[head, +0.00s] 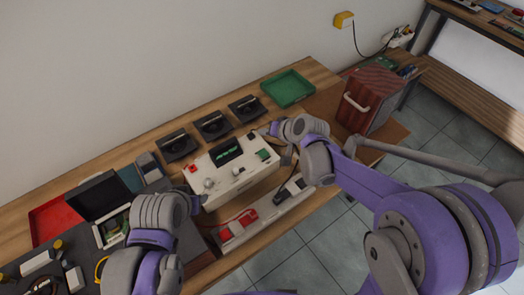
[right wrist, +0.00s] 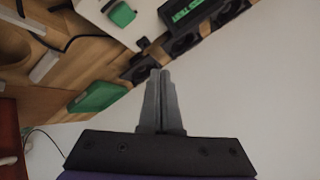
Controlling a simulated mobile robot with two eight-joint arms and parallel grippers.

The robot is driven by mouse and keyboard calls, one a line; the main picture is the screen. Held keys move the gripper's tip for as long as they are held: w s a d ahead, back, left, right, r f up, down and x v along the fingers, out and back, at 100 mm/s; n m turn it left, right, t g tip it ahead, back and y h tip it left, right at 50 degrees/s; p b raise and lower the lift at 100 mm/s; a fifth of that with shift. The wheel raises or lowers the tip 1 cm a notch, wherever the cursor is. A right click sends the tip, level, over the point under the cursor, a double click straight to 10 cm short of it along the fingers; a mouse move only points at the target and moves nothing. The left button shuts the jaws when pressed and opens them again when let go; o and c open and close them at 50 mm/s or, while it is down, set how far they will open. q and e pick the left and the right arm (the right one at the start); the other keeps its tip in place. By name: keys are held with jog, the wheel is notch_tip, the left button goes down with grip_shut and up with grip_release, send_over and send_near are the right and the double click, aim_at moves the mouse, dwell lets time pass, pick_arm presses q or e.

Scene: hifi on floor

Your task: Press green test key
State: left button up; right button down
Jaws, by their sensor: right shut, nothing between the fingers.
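A white tester box (head: 238,184) with a dark display (head: 227,152) stands on the bench. Its green key (head: 263,154) is on the right of its top, and a red key (head: 193,168) is on the left. The green key also shows at the top of the right wrist view (right wrist: 120,13). My right gripper (right wrist: 160,72) is shut and empty, apart from the green key. In the head view it is by the box's back right, partly hidden by its own wrist. My left gripper (head: 196,205) is by the box's front left; its fingers are unclear.
Several black units (head: 212,126) line the bench's back, beside a green tray (head: 288,88). A red case (head: 371,100) stands at the right. A white strip with a red item (head: 238,223) lies in front of the box. A red tray (head: 52,216) is at the left.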

jog(key=b, duration=0.3)
send_over(265, 155)
notch_tip(265, 155, down, 8)
jog(key=shift+s+r, duration=0.1)
jog(key=shift+f, duration=0.45)
pick_arm(q)
notch_tip(265, 155, down, 6)
jog(key=s, duration=0.3)
jog(key=shift+r+g+b, duration=0.25)
jog(key=shift+g+b, duration=0.05)
jog(key=shift+g, duration=0.1)
pick_arm(e)
jog(key=shift+f, duration=0.1)
pick_arm(q)
jog(key=shift+w, duration=0.1)
pick_arm(e)
jog(key=shift+w, duration=0.2)
jog(key=shift+f, duration=0.1)
dwell(0.3)
pick_arm(q)
jog(key=shift+s+f+b, duration=0.25)
jog(key=shift+f+b, duration=0.1)
jog(key=shift+f, duration=0.1)
pick_arm(e)
jog(key=shift+f, duration=0.3)
